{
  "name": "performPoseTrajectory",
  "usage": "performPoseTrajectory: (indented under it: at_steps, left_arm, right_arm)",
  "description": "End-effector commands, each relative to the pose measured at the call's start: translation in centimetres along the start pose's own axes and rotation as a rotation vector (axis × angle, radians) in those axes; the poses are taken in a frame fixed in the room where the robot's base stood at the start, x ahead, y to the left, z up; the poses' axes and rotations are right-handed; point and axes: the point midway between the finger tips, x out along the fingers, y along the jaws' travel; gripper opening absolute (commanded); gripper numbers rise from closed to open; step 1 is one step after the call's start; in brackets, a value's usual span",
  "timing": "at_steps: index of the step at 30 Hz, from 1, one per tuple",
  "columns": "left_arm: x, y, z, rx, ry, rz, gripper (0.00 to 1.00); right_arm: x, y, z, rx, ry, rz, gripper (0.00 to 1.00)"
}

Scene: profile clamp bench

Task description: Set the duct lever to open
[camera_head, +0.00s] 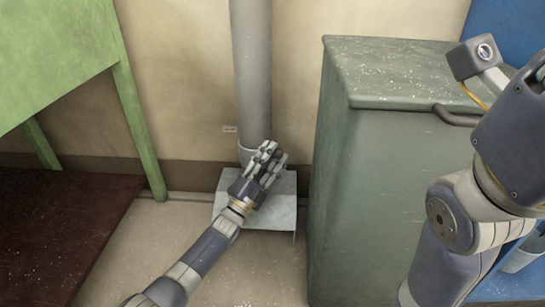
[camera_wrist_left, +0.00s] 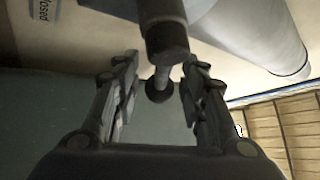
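The duct (camera_head: 252,75) is a grey vertical pipe against the wall; in the left wrist view it shows at the upper right (camera_wrist_left: 265,35). In that view a lever (camera_wrist_left: 167,42) with a dark round-ended grip sits at the top middle, with a thin stem and a dark round knob behind it. A label at the upper left (camera_wrist_left: 41,9) reads "losed", its start cut off. My left gripper (camera_head: 271,153) is at the duct's lower end, fingers apart (camera_wrist_left: 160,75), with the lever in line with the gap. I cannot tell whether they touch. The right gripper is out of view.
A grey-green cabinet (camera_head: 390,180) stands close to the right of the duct. A light metal box (camera_head: 284,212) is under my left gripper. A green table (camera_head: 55,50) and a dark red-brown surface (camera_head: 60,235) are at left. Open floor (camera_head: 150,245) lies between.

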Motion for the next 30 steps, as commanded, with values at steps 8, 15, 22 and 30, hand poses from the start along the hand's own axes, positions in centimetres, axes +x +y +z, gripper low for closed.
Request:
performPoseTrajectory:
  at_steps: [8,15,22,30]
  left_arm:
    - [-3.1,0.1,0.1,0.000,-0.002,0.002,0.39]
    - [-8.3,0.1,0.1,-0.001,-0.003,0.003,0.39]
    - [-11.3,0.0,0.0,-0.001,-0.001,0.000,0.39]
    - [-12.1,0.0,0.0,0.000,-0.001,0.000,0.39]
  right_arm:
    - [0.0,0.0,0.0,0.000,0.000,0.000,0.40]
    - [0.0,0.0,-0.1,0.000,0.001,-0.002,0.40]
    - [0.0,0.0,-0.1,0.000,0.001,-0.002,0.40]
    - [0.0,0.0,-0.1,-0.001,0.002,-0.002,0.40]
